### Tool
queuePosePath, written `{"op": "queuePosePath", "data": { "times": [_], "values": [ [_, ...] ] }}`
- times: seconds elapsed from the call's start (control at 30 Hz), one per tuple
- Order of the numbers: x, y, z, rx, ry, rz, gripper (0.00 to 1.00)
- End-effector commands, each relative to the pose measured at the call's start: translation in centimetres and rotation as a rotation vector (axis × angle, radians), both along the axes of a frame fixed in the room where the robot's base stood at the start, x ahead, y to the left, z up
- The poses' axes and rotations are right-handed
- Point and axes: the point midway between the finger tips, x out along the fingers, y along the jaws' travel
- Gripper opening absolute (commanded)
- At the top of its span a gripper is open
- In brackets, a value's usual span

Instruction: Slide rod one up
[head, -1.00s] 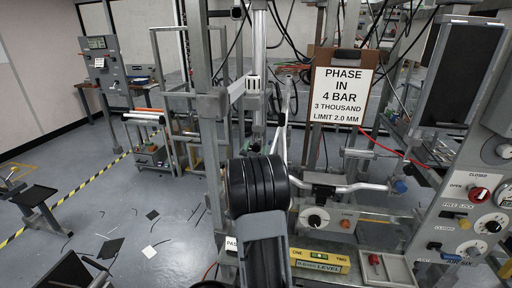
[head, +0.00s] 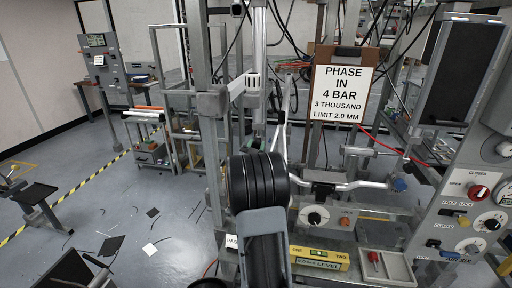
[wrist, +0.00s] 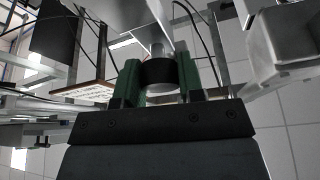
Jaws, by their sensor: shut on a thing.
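In the wrist view my gripper (wrist: 160,80) has its two green fingers shut around a short pale rod with a black collar (wrist: 158,72). No label shows on it, so I cannot read whether it is rod one. The rod runs up to a grey fitting above. In the head view a vertical silver cylinder (head: 259,60) hangs in the rig. My black arm link stands below it and hides most of the gripper and the rod's lower end.
A sign on a clipboard (head: 341,95) hangs right of the cylinder. A handlebar-like silver tube (head: 352,185) lies just right of my arm. A control panel (head: 470,205) stands at the right. Cables hang around the rig; the floor at left has scattered scraps.

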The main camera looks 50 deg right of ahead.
Motion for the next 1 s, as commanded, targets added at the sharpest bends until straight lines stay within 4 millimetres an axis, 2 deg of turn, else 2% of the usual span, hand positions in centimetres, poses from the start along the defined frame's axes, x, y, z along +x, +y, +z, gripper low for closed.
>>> {"op": "queuePosePath", "data": {
  "times": [0.23,0.5,0.73,0.77,1.0],
  "values": [
    [0.0,0.0,0.2,-0.001,-0.001,0.000,0.00],
    [0.0,0.0,3.5,-0.003,-0.006,-0.001,0.00],
    [0.0,0.0,3.7,-0.007,-0.006,-0.001,0.00],
    [0.0,0.0,3.7,-0.007,-0.007,-0.001,0.37],
    [0.0,0.0,3.5,-0.004,-0.003,-0.001,0.60]
  ]
}}
